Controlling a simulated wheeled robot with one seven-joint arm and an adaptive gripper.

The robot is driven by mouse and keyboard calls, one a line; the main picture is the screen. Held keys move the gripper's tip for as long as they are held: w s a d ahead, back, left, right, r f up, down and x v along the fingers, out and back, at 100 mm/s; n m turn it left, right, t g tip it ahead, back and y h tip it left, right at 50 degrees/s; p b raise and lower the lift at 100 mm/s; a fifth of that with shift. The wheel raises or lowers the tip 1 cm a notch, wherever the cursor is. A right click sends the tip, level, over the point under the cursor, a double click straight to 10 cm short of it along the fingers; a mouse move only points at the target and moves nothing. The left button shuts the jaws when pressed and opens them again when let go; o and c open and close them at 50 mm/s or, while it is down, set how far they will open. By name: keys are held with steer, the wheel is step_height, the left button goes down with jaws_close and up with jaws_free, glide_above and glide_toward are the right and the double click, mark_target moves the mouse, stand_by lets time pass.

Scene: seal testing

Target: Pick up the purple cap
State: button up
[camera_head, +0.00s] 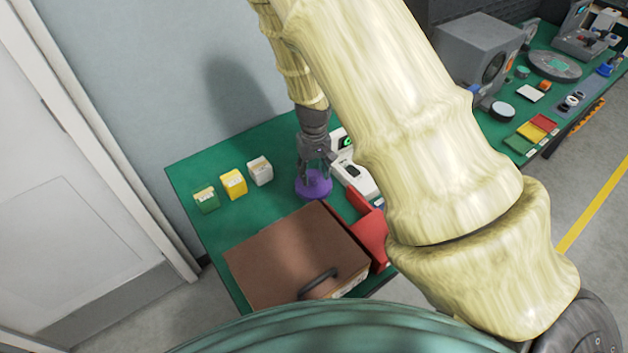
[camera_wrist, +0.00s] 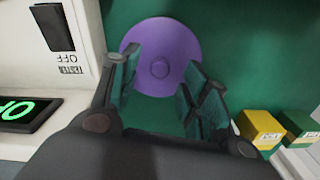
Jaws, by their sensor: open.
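The purple cap (camera_head: 314,184) sits on the green table (camera_head: 224,218), beside a white device. It also shows in the wrist view (camera_wrist: 160,58) as a round purple disc with a small raised centre. My gripper (camera_head: 316,170) points down over the cap, with its fingers spread. In the wrist view my gripper (camera_wrist: 160,92) has one finger at the cap's left edge and the other over its lower right part. I cannot tell whether the fingers touch the cap.
A white device (camera_head: 352,176) with a green display stands close right of the cap. White (camera_head: 260,170), yellow (camera_head: 233,184) and green (camera_head: 206,199) boxes stand to the left. A brown case (camera_head: 296,255) and a red bin (camera_head: 368,232) lie in front.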

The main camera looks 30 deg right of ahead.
mark_target(314, 183)
steer(key=shift+f, duration=1.15)
jaws_close()
